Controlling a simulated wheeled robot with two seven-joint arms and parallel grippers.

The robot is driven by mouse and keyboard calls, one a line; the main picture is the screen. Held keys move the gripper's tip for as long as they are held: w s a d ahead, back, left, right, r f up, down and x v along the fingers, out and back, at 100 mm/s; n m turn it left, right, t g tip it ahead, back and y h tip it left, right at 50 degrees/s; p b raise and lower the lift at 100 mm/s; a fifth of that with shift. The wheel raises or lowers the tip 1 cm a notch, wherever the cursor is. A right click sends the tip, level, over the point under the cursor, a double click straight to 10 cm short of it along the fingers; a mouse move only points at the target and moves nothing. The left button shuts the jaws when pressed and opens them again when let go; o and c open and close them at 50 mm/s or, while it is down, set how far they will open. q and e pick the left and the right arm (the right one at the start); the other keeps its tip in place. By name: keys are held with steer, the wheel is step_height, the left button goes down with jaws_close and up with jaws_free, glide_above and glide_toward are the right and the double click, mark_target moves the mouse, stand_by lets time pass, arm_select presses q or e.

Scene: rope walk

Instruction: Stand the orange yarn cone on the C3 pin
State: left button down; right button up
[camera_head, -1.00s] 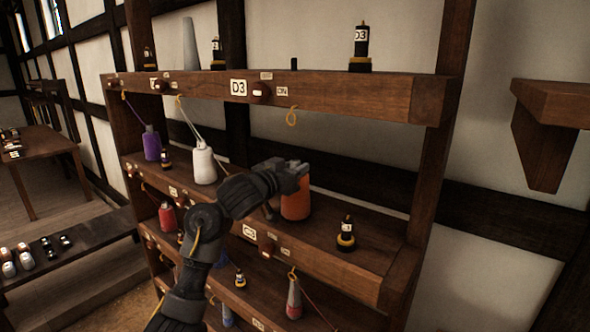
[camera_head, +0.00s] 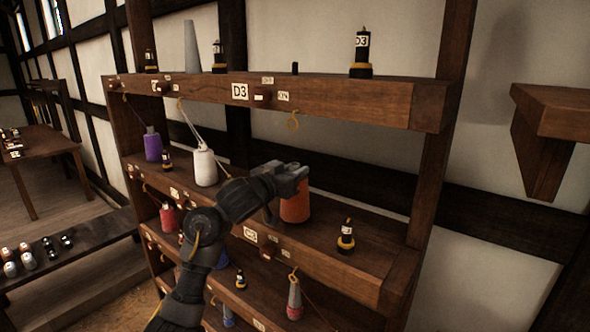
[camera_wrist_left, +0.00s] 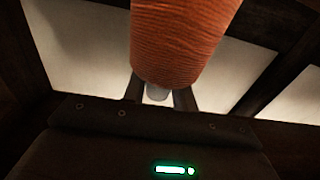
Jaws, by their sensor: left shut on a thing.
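The orange yarn cone (camera_head: 296,207) is upright at the middle shelf, above or on its board; I cannot tell whether its base touches. My left gripper (camera_head: 290,178) is shut on the cone's top, with the arm reaching in from below left. The cone (camera_wrist_left: 180,40) also fills the upper middle of the left wrist view, its pale tip between the fingers of the gripper (camera_wrist_left: 158,95). A white label, apparently C3 (camera_head: 250,235), is on the shelf's front edge just below left of the cone. No pin shows under the cone. My right gripper is out of view.
A black and yellow spool (camera_head: 346,238) stands right of the cone. A white cone (camera_head: 204,166) and a purple cone (camera_head: 153,146) stand to the left. The upper shelf board (camera_head: 330,103) overhangs, with a yellow loop (camera_head: 293,122) hanging from it.

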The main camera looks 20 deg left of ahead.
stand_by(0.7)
arm_select(q)
steer(key=shift+p, duration=0.35)
steer(key=shift+f+b, duration=0.3)
steer(key=shift+f, duration=0.2)
steer(key=c, duration=1.4)
jaws_free()
steer(key=shift+p+v, duration=0.8)
steer(key=shift+p, duration=0.15)
steer(key=p+v, duration=0.6)
steer(key=v, duration=0.3)
steer(key=shift+s+p, duration=0.25)
steer(key=shift+p, duration=0.15)
